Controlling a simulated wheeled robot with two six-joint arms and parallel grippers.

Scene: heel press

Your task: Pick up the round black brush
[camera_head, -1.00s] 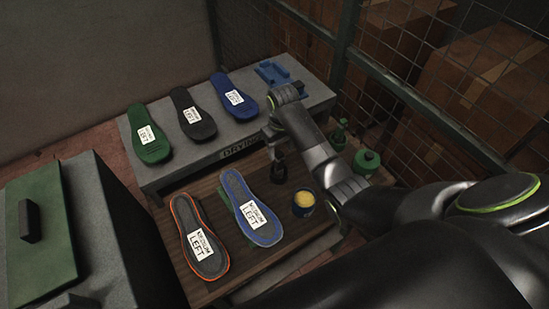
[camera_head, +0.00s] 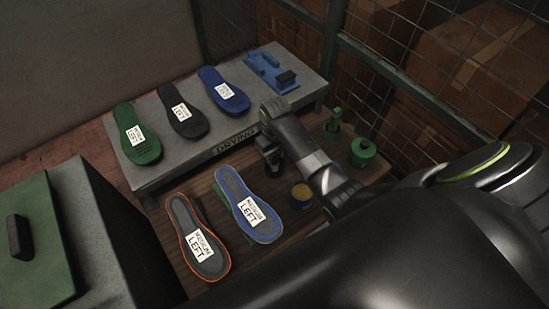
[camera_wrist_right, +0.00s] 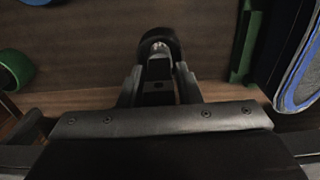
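The round black brush (camera_wrist_right: 160,42) shows at the top middle of the right wrist view, with a dark round body and a small shiny spot. In the head view it is a dark shape under my right gripper (camera_head: 268,158), mostly hidden by it. In the wrist view the fingers (camera_wrist_right: 158,85) stand on either side of the brush's narrow part, very close to it. I cannot tell whether they press on it. The brush is over the wooden bench top (camera_head: 208,183); whether it touches the wood is not clear. My left gripper is not in view.
A tin with yellow content (camera_head: 301,193) stands right of the brush. A blue insole (camera_head: 247,203) and an orange-edged insole (camera_head: 197,238) lie to the left. The drying shelf (camera_head: 160,176) is behind. A green pot (camera_head: 362,152) and green bottle (camera_head: 333,124) stand at the right.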

